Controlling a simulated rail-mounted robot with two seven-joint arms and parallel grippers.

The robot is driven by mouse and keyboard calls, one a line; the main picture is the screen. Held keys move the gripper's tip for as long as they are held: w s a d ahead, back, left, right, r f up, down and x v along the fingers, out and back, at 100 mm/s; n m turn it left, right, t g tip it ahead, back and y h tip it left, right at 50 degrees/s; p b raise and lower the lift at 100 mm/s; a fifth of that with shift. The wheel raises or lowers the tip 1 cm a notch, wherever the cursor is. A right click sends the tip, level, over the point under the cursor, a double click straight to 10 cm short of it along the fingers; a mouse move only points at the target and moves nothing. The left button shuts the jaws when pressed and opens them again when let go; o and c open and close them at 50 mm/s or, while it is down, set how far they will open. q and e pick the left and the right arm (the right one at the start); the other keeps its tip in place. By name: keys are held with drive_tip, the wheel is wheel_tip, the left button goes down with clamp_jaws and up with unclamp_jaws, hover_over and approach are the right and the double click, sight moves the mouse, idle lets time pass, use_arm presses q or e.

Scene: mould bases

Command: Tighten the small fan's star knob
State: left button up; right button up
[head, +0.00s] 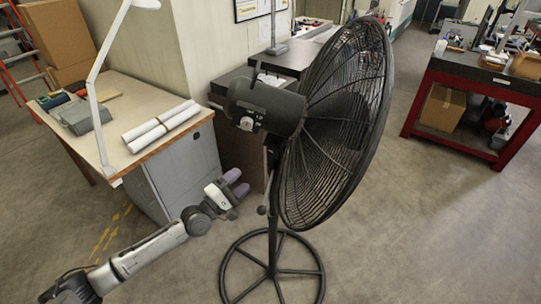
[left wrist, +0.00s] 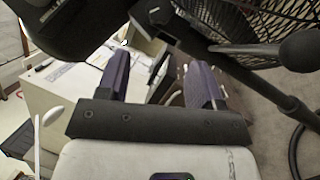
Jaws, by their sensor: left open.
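A black pedestal fan (head: 335,120) stands in the middle of the head view, its round cage facing right on a pole with a ring base. A small rounded knob (head: 262,210) sits beside the pole. In the left wrist view, a rod with a dark rounded end (left wrist: 300,47) crosses in front of the pole (left wrist: 262,88). I cannot make out a star shape on any knob. My left gripper (head: 237,183) is open and empty, left of the pole, with purple fingers. They also show in the left wrist view (left wrist: 158,62), apart from the pole. My right gripper is out of view.
A desk (head: 150,95) with paper rolls (head: 160,126) and a grey cabinet (head: 185,165) stand left of the fan. A dark cabinet (head: 240,145) is behind it. A red-framed workbench (head: 470,75) is at the far right. The floor right of the fan is clear.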

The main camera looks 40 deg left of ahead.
sight(271, 153)
use_arm(q)
drive_tip(key=x, duration=1.3)
drive_tip(key=shift+w+r, duration=0.1)
drive_tip(key=shift+r, duration=0.1)
drive_tip(key=c, duration=0.7)
